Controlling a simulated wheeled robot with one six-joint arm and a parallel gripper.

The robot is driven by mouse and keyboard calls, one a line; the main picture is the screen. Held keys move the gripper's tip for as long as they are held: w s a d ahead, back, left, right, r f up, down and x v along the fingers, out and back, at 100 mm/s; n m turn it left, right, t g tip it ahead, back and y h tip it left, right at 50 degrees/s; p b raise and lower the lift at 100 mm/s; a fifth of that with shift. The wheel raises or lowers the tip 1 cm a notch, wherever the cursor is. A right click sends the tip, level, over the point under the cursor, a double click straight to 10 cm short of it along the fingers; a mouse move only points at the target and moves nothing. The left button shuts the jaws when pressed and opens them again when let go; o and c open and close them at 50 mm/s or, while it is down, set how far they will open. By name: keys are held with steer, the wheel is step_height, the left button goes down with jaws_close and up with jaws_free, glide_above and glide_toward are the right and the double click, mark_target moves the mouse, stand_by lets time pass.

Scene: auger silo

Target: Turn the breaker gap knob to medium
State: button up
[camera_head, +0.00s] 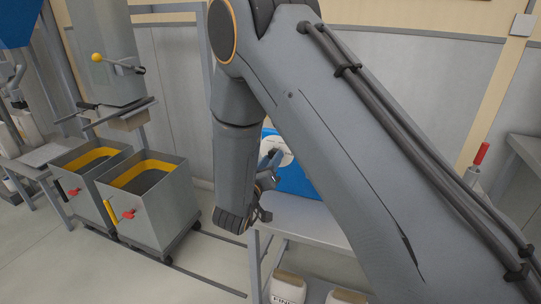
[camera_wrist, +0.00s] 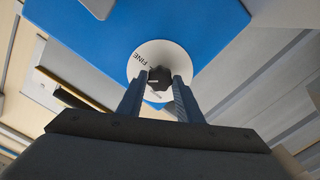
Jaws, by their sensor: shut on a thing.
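The breaker gap knob (camera_wrist: 159,77) is a small dark knob at the middle of a round white dial (camera_wrist: 146,56) on a blue panel (camera_wrist: 205,25) in the wrist view. The word FINE shows on the dial's left side; other marks are partly hidden by my fingers. My gripper (camera_wrist: 160,84) has its two fingers on either side of the knob and is shut on it. A light line shows on the knob, pointing left. In the head view my arm covers most of the blue panel (camera_head: 292,180), and part of the white dial (camera_head: 275,149) shows beside my gripper (camera_head: 268,178).
A grey bench (camera_head: 305,220) stands below the blue panel, with labelled containers (camera_head: 288,287) under it. Two grey wheeled bins (camera_head: 150,205) with yellow rims stand at left. A red-handled lever (camera_head: 480,154) is at right.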

steer(key=shift+n+p, duration=0.95)
steer(key=shift+n, duration=0.75)
steer(key=o, duration=1)
steer(key=shift+o, duration=0.2)
steer(key=b+v, duration=0.1)
steer(key=v, duration=0.6)
steer(key=shift+s+a, duration=0.15)
steer(key=shift+s, duration=0.2)
